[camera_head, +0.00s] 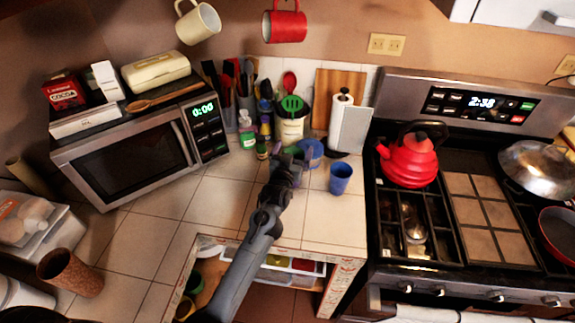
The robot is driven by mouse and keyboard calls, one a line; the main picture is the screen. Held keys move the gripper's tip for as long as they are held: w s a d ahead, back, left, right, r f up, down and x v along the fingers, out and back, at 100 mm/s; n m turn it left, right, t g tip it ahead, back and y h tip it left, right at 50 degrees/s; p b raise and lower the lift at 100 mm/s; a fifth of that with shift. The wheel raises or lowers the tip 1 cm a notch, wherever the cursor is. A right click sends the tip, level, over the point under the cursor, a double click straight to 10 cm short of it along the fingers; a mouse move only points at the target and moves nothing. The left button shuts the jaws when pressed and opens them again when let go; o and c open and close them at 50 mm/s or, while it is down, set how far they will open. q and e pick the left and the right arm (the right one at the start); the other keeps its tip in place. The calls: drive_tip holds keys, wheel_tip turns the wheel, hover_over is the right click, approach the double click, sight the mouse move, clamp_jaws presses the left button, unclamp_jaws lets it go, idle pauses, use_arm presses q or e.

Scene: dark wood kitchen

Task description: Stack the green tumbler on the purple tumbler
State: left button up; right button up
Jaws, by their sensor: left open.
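A blue tumbler (340,179) stands upright on the white tiled counter, near its right edge by the stove. A second blue, round-looking object (312,150) is just behind my left gripper and partly hidden by it; I cannot tell whether it is a tumbler. I cannot make out a clearly purple or green tumbler on the counter. My left gripper (292,157) is open over the back of the counter, left of the upright blue tumbler. Nothing is clearly seen between its fingers. My right gripper is not in view.
A utensil crock (291,126), a green bottle (247,131) and a paper towel holder (349,124) line the back. A microwave (135,150) stands left, the stove with a red kettle (410,160) right. A brown cup (72,273) is front left. Tiles left of my arm are clear.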

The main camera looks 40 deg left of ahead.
use_arm(q)
drive_tip(key=s+d+f+m+g+h, duration=0.2)
drive_tip(key=s+d, duration=0.4)
drive_tip(key=s, duration=0.7)
drive_tip(key=s+d+f+m+g+h, duration=0.2)
drive_tip(key=s+d+f+g, duration=0.3)
drive_tip(key=s, duration=0.8)
drive_tip(key=s+d+f+m+g+h, duration=0.2)
drive_tip(key=s+d, duration=0.6)
drive_tip(key=s, duration=0.5)
wheel_tip(320, 180, down, 2)
drive_tip(key=g+h, duration=0.1)
drive_tip(key=g, duration=0.2)
drive_tip(key=shift+d+f+m+g+h, duration=0.2)
drive_tip(key=shift+d+m+g+h, duration=0.1)
drive_tip(key=shift+d+m+g, duration=0.1)
wheel_tip(320, 180, up, 26)
drive_tip(key=p, duration=2.6)
drive_tip(key=shift+r+p, duration=0.15)
drive_tip(key=shift+p, duration=0.25)
